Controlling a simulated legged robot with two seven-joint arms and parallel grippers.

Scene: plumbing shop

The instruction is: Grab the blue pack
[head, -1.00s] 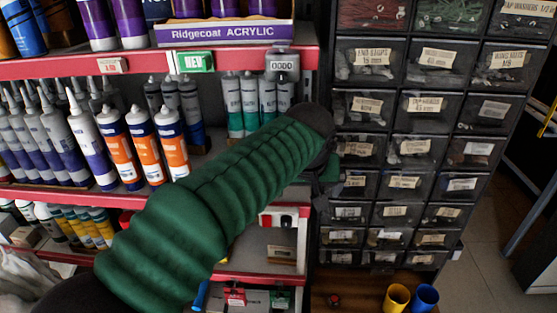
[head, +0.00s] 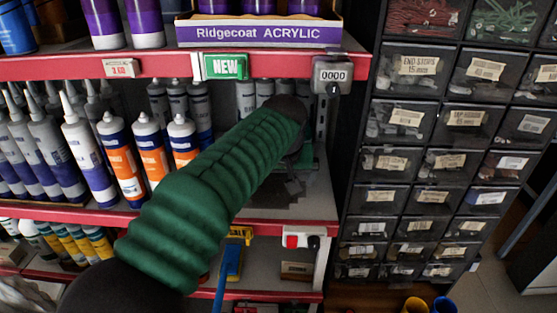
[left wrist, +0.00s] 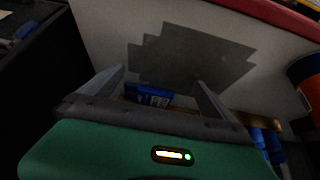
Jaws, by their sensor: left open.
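In the left wrist view, a small blue pack (left wrist: 148,94) with pale lettering lies between the two fingers of my left gripper (left wrist: 160,76). The gripper is open, and its palm edge hides the near part of the pack. I cannot tell whether a finger touches it. In the head view, my green-sleeved left arm reaches into the shelf, and the dark left gripper (head: 297,160) is mostly hidden behind its end. The pack cannot be made out in the head view. My right gripper is not in view.
Orange-and-white tubes (head: 152,150) stand on the shelf left of the arm. A red shelf edge (head: 245,223) runs below the gripper. A price counter (head: 332,75) hangs above. A black drawer cabinet (head: 440,150) stands right. The wrist view shows blue items (left wrist: 268,143) at lower right.

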